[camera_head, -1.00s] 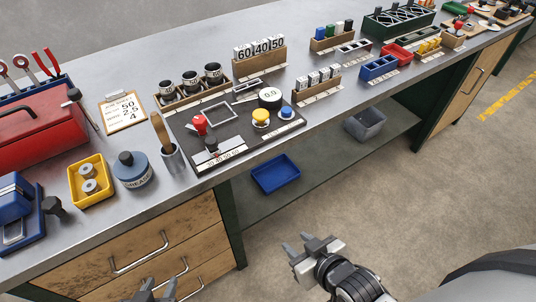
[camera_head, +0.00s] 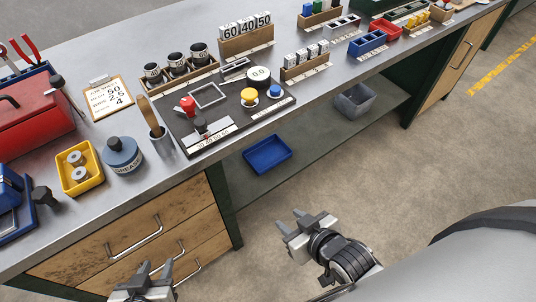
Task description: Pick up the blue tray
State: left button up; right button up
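The blue tray (camera_head: 267,155) is a shallow empty rectangular tray lying on the grey lower shelf under the workbench. My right gripper (camera_head: 302,222) is below and to the right of the tray in the picture, apart from it, with its fingers spread and nothing between them. My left gripper (camera_head: 155,270) is at the bottom edge, in front of the wooden drawers, with its fingers apart and empty. No gripper touches the tray.
The bench top (camera_head: 130,205) runs above the shelf and carries a black control panel (camera_head: 205,140), a yellow bin (camera_head: 78,180) and a grease pot (camera_head: 123,155). Drawers (camera_head: 150,235) stand left of the shelf opening. A grey bin (camera_head: 354,103) sits farther along the shelf (camera_head: 315,145).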

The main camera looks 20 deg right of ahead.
aim_at(269, 152)
jog(key=z, duration=2.75)
jog(key=i, duration=2.05)
jog(key=z, duration=0.95)
jog(key=i, duration=0.35)
jog(key=u, duration=4.9)
jog(key=k, duration=0.35)
jog(key=u, duration=0.35)
jog(key=i, duration=1.3)
